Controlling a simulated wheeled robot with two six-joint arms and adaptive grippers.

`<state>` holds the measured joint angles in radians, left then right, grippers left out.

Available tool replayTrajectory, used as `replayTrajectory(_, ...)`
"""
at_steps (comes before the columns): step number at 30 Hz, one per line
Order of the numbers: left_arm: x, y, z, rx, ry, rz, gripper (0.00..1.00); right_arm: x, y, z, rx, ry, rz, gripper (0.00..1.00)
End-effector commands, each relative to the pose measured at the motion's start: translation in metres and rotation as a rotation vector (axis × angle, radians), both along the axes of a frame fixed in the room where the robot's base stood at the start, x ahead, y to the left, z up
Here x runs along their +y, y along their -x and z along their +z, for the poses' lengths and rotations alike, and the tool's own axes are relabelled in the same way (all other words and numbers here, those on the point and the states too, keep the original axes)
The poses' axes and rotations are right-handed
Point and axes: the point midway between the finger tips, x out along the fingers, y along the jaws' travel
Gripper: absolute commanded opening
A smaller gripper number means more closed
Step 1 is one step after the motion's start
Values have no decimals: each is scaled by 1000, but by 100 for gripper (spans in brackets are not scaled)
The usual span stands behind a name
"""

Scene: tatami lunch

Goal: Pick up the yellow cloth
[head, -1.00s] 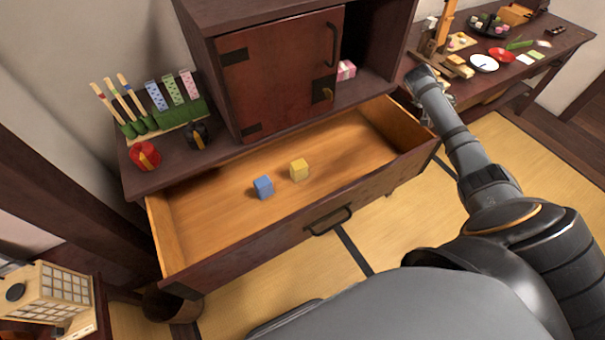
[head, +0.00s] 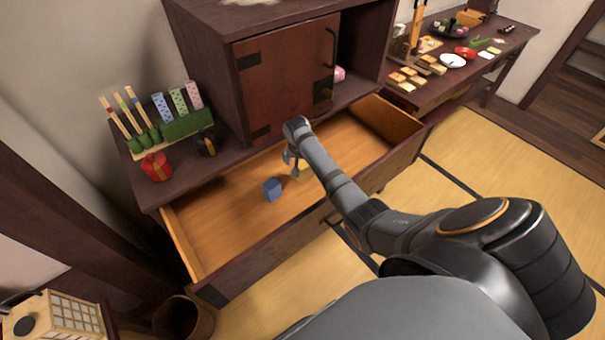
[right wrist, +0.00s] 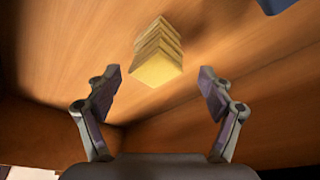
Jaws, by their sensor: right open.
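The yellow cloth (right wrist: 158,55) is a small folded block lying in the open drawer. In the right wrist view it sits ahead of my right gripper (right wrist: 160,90), roughly centred between the fingertips and apart from them. In the head view the yellow cloth (head: 305,175) is mostly hidden behind my right arm. My right gripper (head: 293,162) is over the drawer there, open and empty. My left gripper is not in view.
A blue block (head: 272,189) lies in the drawer left of the cloth, and its edge shows in the right wrist view (right wrist: 277,5). The drawer (head: 215,225) has raised walls. The cabinet (head: 280,85) rises behind it.

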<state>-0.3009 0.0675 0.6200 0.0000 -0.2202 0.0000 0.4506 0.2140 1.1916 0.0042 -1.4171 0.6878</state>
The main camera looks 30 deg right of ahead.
Motion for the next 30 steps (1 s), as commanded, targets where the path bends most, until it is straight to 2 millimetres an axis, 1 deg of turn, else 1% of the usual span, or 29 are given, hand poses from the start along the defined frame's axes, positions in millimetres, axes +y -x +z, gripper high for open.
replayTrajectory(1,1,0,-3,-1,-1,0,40,-1,-2,-8,0,0,0,81)
replayTrajectory(3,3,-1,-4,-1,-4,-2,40,-3,-3,-13,0,0,0,81)
replayTrajectory(8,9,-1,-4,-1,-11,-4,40,-4,-4,-17,-1,1,0,81)
replayTrajectory(13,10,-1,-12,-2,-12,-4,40,-15,-8,-43,2,0,-2,81)
replayTrajectory(16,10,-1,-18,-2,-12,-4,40,-18,-12,-58,1,-1,0,81)
replayTrajectory(19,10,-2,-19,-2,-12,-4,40,-20,-13,-63,0,0,0,81)
replayTrajectory(25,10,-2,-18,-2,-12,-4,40,-20,-14,-62,-1,1,1,81)
replayTrajectory(30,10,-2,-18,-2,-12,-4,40,-20,-13,-62,-1,1,1,58)
